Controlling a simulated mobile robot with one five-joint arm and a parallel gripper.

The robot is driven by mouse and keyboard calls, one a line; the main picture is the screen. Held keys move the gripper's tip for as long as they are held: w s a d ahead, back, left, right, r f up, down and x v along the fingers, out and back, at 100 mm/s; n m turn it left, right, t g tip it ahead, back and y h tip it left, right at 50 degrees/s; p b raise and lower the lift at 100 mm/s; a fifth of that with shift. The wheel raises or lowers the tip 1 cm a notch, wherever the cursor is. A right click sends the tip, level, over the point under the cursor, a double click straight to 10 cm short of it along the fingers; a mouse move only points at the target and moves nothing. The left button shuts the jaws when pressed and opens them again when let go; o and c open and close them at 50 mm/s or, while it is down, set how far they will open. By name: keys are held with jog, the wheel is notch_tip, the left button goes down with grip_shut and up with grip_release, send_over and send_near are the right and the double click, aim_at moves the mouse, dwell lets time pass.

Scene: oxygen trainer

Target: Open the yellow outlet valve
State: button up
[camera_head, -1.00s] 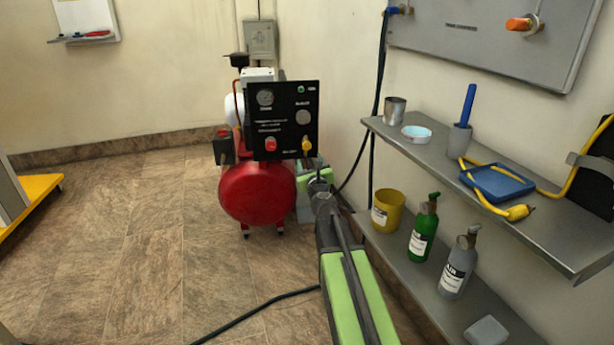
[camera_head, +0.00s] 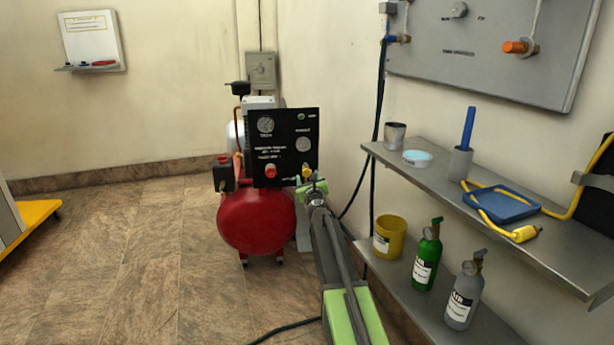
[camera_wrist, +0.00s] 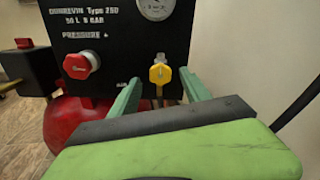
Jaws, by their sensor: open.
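The yellow outlet valve (camera_wrist: 160,73) is a small yellow knob on the lower right of the black compressor panel (camera_head: 283,147).
A red knob (camera_wrist: 81,65) sits left of the valve, above the red tank (camera_head: 257,220). A grey shelf (camera_head: 470,195) with a blue tray (camera_head: 500,205) stands along the right wall, with bottles below. A dark hose (camera_head: 377,120) hangs by the wall.

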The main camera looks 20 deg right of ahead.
aim_at(307, 174)
jog(key=shift+x, duration=1.6)
grip_shut()
